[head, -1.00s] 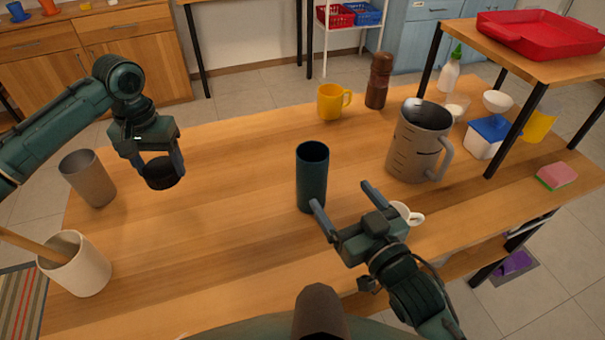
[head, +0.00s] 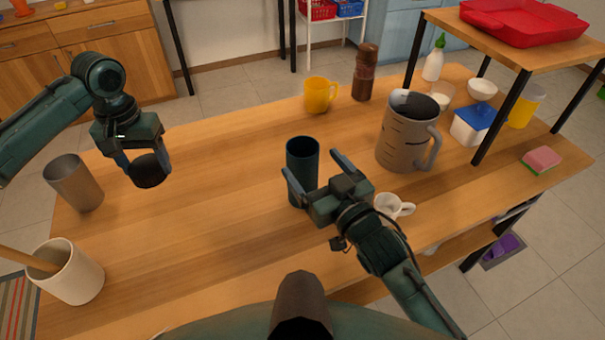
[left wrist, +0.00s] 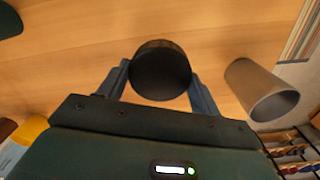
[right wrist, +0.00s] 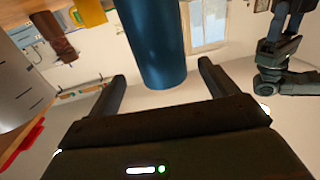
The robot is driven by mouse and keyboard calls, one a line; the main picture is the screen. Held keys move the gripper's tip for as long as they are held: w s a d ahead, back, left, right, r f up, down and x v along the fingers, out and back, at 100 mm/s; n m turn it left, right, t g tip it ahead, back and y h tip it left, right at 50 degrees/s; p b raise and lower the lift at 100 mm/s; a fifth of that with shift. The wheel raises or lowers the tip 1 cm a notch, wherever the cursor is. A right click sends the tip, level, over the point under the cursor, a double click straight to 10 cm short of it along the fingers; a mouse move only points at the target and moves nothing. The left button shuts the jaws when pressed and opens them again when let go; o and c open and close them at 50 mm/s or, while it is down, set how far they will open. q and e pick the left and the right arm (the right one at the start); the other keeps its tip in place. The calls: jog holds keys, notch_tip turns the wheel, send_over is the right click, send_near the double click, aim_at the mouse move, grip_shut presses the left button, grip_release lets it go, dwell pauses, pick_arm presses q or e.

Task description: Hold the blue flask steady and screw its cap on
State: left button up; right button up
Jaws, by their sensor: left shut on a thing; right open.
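The blue flask (head: 301,160) stands upright and uncapped on the table, its dark mouth open at the top. My right gripper (head: 312,172) is open at the flask's near side. In the right wrist view the flask (right wrist: 154,45) shows between and beyond the two open fingers (right wrist: 162,82); I cannot tell whether either finger touches it. The black cap (head: 149,170) is in my left gripper (head: 146,160), held above the table to the left of the flask. In the left wrist view the cap (left wrist: 160,72) sits between both fingertips.
A grey measuring jug (head: 404,140) and a white cup (head: 392,207) stand right of the flask. A yellow mug (head: 317,97) and a brown mill (head: 364,75) are behind it. A metal tumbler (head: 72,185) and a cream crock (head: 72,275) stand at left. The table between cap and flask is clear.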

aim_at(296, 149)
jog(key=shift+x, duration=0.75)
jog(key=shift+f+x, duration=0.2)
jog(key=shift+x, duration=1.1)
jog(key=shift+f+x, duration=0.2)
jog(key=shift+x, duration=1.1)
jog(key=shift+s+a, duration=0.1)
jog(key=shift+c, duration=0.6)
jog(key=c, duration=1.5)
